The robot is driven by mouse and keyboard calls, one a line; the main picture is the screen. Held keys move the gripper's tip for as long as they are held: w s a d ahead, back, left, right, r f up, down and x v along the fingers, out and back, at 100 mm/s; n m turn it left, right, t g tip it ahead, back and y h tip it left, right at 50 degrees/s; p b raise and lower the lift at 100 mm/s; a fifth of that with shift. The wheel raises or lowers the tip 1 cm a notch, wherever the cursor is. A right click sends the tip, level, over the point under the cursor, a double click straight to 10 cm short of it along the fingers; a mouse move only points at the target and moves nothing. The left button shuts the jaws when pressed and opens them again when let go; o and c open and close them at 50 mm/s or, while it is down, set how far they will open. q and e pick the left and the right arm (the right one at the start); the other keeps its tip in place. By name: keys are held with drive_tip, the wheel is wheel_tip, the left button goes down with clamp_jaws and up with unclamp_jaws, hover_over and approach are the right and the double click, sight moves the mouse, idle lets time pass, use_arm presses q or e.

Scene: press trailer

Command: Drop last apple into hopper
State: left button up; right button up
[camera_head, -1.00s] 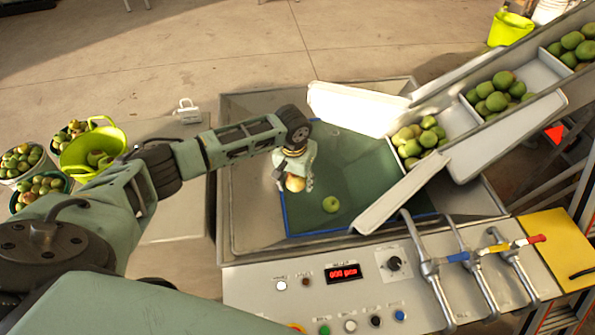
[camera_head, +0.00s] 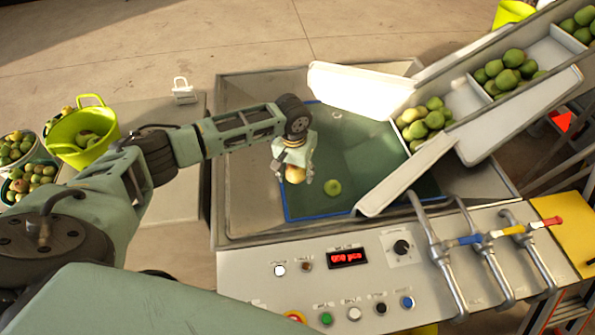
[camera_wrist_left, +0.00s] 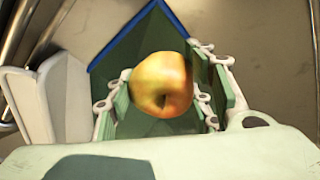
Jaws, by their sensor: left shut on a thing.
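My left gripper (camera_head: 294,174) is over the hopper (camera_head: 238,228), a metal basin with a blue-edged, dark green bottom. It is shut on a yellow-orange apple (camera_head: 295,174). In the left wrist view the apple (camera_wrist_left: 162,85) sits between the fingers (camera_wrist_left: 160,95), with the green bottom and blue edge beyond it. My right gripper is not in view.
An inclined conveyor (camera_head: 470,115) with several green apples reaches over the hopper's right side. A control panel (camera_head: 300,290) with buttons and pipe handles (camera_head: 440,255) runs along the front. A lime bucket (camera_head: 80,135) and apple-filled tubs stand at the left.

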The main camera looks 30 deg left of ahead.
sight(295, 169)
use_arm(q)
drive_tip(key=o, duration=1.3)
drive_tip(key=shift+o, duration=0.2)
drive_tip(key=r, duration=0.4)
drive_tip(key=s+r, duration=0.1)
drive_tip(key=r, duration=0.7)
drive_tip(key=shift+s, duration=0.2)
